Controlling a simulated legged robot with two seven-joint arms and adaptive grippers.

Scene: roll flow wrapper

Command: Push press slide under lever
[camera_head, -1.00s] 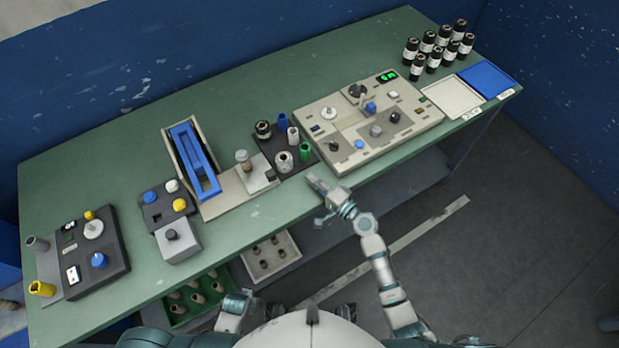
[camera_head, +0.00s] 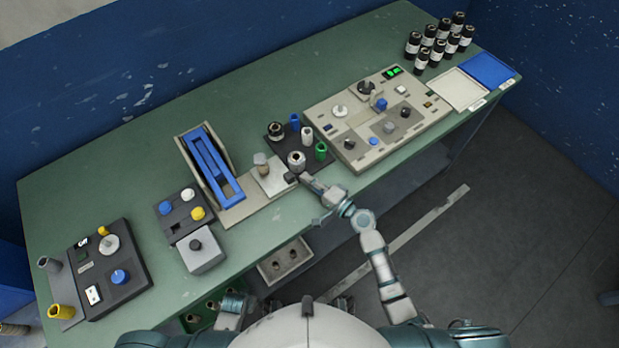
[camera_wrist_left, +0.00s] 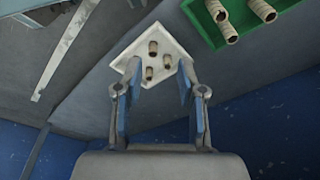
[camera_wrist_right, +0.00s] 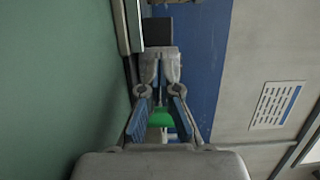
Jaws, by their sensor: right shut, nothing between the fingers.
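The press has a blue lever frame (camera_head: 212,165) standing in a beige housing on a beige base (camera_head: 240,211). Its slide, a pale plate (camera_head: 275,186) bearing a small grey-brown cylinder (camera_head: 261,160), sits at the base's right end, outside the blue frame. My right gripper (camera_head: 301,178) is shut and empty just right of the slide; I cannot tell whether they touch. In the right wrist view its fingers (camera_wrist_right: 160,58) meet near a dark grey block (camera_wrist_right: 158,30) that I cannot identify. My left gripper (camera_wrist_left: 159,68) is open and empty, away from the press.
A dark holder with several cups, one green (camera_head: 321,151), stands close behind my right gripper. A beige control panel (camera_head: 378,120) is to the right. A button box (camera_head: 201,252) stands left of the press. A white tray (camera_wrist_left: 168,88) with brown pieces is below the table.

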